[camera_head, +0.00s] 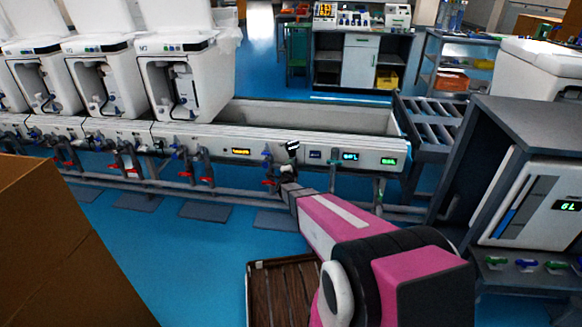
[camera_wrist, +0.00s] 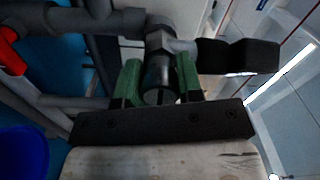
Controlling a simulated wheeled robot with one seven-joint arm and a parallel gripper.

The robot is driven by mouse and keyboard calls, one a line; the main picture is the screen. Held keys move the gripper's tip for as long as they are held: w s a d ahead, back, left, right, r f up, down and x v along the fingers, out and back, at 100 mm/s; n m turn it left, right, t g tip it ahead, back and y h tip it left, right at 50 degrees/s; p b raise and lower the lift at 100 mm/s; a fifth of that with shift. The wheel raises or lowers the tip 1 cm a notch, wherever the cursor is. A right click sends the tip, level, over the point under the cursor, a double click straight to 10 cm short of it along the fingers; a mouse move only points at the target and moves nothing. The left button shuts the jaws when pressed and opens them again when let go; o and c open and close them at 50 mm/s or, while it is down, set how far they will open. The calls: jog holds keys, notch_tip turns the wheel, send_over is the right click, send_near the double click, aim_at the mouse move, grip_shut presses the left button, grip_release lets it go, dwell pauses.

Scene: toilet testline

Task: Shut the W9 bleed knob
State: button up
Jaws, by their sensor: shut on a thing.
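My gripper (camera_wrist: 156,85) is shut on a dark round knob (camera_wrist: 160,75), with one green finger on each side of it. The knob sits on a grey fitting, and a black block-shaped part (camera_wrist: 238,57) sticks out to the right. In the head view my gripper (camera_head: 289,172) reaches the front of the white test line, just below a black part (camera_head: 292,147). The fingers are too small there to make out. No W9 label can be read, so I cannot confirm the knob's name.
The white line front (camera_head: 340,148) carries lit displays, with grey pipes and red levers (camera_head: 268,182) below. A red lever (camera_wrist: 10,48) also shows in the wrist view. A cardboard box (camera_head: 60,250) stands at left, a grey cabinet (camera_head: 520,135) at right, a slatted crate (camera_head: 280,290) below.

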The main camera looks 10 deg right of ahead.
jog(key=shift+a+r, duration=0.15)
jog(key=shift+a, duration=0.05)
dwell(0.4)
jog(key=o, duration=0.9)
jog(key=shift+a, duration=0.1)
jog(key=shift+s+a+m, duration=0.1)
jog(key=shift+s+m, duration=0.05)
jog(key=shift+m, duration=0.15)
jog(key=shift+s, duration=0.15)
jog(key=v, duration=1)
jog(key=shift+s+a+r, duration=0.1)
jog(key=shift+s+a, duration=0.05)
jog(key=shift+s, duration=0.15)
